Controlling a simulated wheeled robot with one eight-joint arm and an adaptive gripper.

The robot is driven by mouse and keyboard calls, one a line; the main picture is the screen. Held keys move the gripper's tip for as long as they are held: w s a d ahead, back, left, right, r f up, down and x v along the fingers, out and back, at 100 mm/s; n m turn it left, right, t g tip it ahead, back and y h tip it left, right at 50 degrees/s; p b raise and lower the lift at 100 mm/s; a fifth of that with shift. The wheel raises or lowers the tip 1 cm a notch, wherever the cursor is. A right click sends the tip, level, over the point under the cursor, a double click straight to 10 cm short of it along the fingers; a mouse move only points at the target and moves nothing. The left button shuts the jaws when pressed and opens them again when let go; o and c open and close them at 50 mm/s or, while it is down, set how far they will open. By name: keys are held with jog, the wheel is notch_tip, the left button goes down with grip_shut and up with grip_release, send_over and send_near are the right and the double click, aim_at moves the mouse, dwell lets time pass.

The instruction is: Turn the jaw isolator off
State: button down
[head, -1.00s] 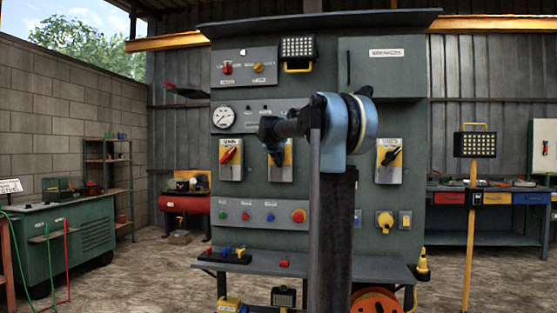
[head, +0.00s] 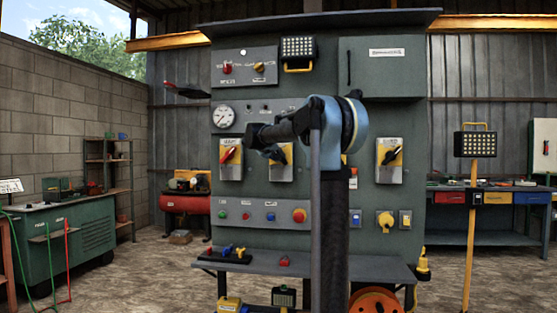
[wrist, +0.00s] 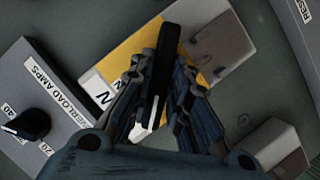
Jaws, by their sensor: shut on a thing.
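The middle isolator (head: 282,172) is a grey box with a yellow plate on the green panel, partly hidden behind my gripper in the head view. The wrist view shows its yellow plate (wrist: 131,50) close up, with a black handle (wrist: 168,45) that has a white stripe near its end. My gripper (wrist: 150,115) has its dark fingers on both sides of this handle and is shut on it. In the head view my gripper (head: 272,152) is small and dark in front of the isolator. I cannot read the isolator's name label.
A red-handled isolator (head: 230,160) is on the left and a black-handled one (head: 389,160) on the right. An overload amps box (wrist: 50,105) with a black knob (wrist: 28,124) lies close beside my gripper. Push buttons (head: 245,215) sit below, above a shelf (head: 370,268).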

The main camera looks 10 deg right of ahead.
jog(key=shift+a+n, duration=0.1)
jog(key=shift+n, duration=0.3)
jog(key=c, duration=1.5)
grip_release()
jog(key=v, duration=1.1)
jog(key=shift+s+a+f, duration=0.1)
jog(key=shift+s+a, duration=0.2)
jog(key=shift+a, duration=0.05)
